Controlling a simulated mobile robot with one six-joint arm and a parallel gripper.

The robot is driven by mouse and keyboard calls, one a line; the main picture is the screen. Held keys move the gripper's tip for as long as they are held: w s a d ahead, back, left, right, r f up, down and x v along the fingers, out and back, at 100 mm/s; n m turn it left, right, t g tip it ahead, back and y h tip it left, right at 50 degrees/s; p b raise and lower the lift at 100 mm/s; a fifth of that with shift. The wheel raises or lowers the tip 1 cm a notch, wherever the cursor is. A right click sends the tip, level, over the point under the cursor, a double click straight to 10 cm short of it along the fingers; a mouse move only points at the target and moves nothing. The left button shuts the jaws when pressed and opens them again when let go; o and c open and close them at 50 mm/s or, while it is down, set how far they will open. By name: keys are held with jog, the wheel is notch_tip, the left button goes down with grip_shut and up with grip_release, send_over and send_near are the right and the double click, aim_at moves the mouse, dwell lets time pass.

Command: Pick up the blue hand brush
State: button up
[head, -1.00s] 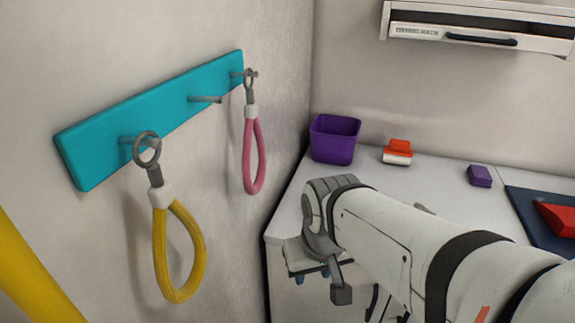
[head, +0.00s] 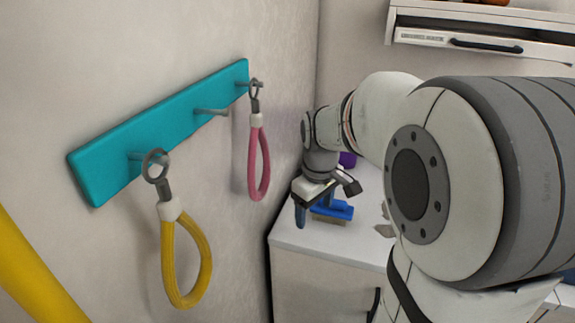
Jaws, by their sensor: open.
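The blue hand brush (head: 334,210) lies on the white counter, near its left front corner. It shows a blue top with paler bristles below. My gripper (head: 315,208) is at the counter's left end, pointing down, open. One dark blue finger hangs just left of the brush. The other finger is close to the brush and partly merges with it in this view. I cannot tell whether either finger touches the brush. My arm comes in from the right and hides much of the counter.
A teal hook rail (head: 165,130) on the left wall holds a yellow loop (head: 207,255) and a pink loop (head: 253,165). A purple bin (head: 348,160) is mostly hidden behind my arm. A drawer (head: 480,45) is at the upper right. The counter's front edge is close to the brush.

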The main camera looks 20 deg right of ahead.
aim_at(332, 210)
jog(key=w+d+f+n, duration=0.1)
jog(key=w+d, duration=0.2)
jog(key=w+d+f+n+g+p, duration=0.1)
jog(key=w+d+f+n, duration=0.1)
jog(key=w+d, duration=0.1)
jog(key=w+d+f+n, duration=0.2)
jog(key=w+d, duration=0.1)
jog(key=w, duration=0.2)
jog(key=shift+w+d+p, duration=0.15)
jog(key=shift+d+p, duration=0.25)
jog(key=shift+w+d+f, duration=0.15)
jog(key=shift+d+f, duration=0.05)
jog(key=shift+f, duration=0.1)
jog(key=shift+n, duration=0.3)
notch_tip(332, 210, down, 8)
jog(key=shift+r+p, duration=0.1)
jog(key=shift+p, duration=0.7)
jog(key=shift+c, duration=0.2)
jog(key=c, duration=1.1)
